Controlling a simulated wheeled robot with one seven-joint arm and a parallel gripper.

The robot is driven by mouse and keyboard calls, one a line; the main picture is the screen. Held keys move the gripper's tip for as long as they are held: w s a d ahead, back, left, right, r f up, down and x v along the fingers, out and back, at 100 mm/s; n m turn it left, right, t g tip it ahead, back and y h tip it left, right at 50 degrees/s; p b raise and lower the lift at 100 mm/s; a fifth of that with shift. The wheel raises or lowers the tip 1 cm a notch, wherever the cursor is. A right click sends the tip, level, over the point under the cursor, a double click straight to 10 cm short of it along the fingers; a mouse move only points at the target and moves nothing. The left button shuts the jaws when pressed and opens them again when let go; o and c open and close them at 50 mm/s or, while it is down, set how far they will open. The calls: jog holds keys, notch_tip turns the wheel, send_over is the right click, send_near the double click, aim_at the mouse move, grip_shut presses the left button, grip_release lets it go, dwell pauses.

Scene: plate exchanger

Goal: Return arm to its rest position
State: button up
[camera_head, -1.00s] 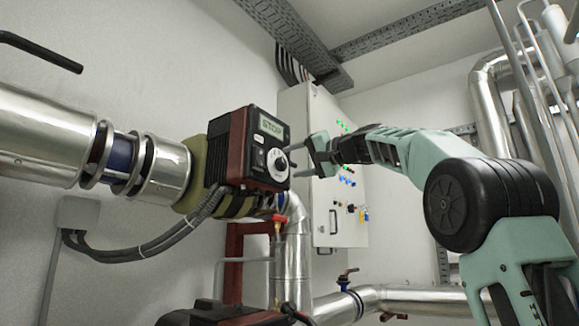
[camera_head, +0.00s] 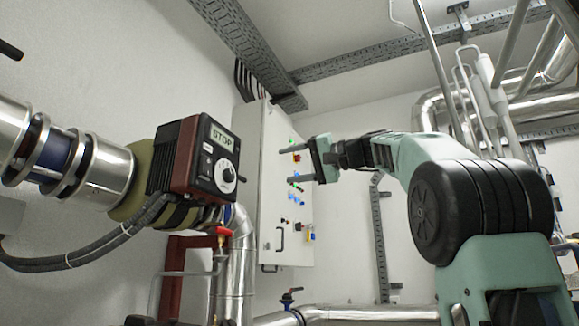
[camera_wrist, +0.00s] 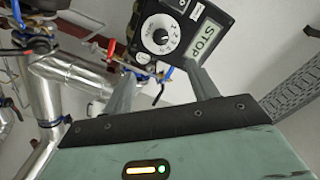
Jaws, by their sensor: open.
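My gripper (camera_head: 290,166) is open and empty at the end of my raised arm, in front of the grey control cabinet in the head view. Its two fingers also show in the wrist view (camera_wrist: 160,88), apart with nothing between them. The pump controller (camera_head: 194,160), a dark red and black box, sits left of my gripper, with a gap between them in the picture. Its display reads STOP (camera_head: 222,137) and a round white dial (camera_head: 226,176) is below it. In the wrist view the controller (camera_wrist: 175,30) is beyond the fingertips, with its dial and STOP display visible.
The control cabinet (camera_head: 278,225) with coloured lights and switches stands on the wall behind. Silver pipes run at the left (camera_head: 100,180) and along the bottom (camera_head: 360,313). A red-handled valve (camera_head: 220,231) is under the controller. Cable trays (camera_head: 240,40) cross above.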

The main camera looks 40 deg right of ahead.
dwell(0.4)
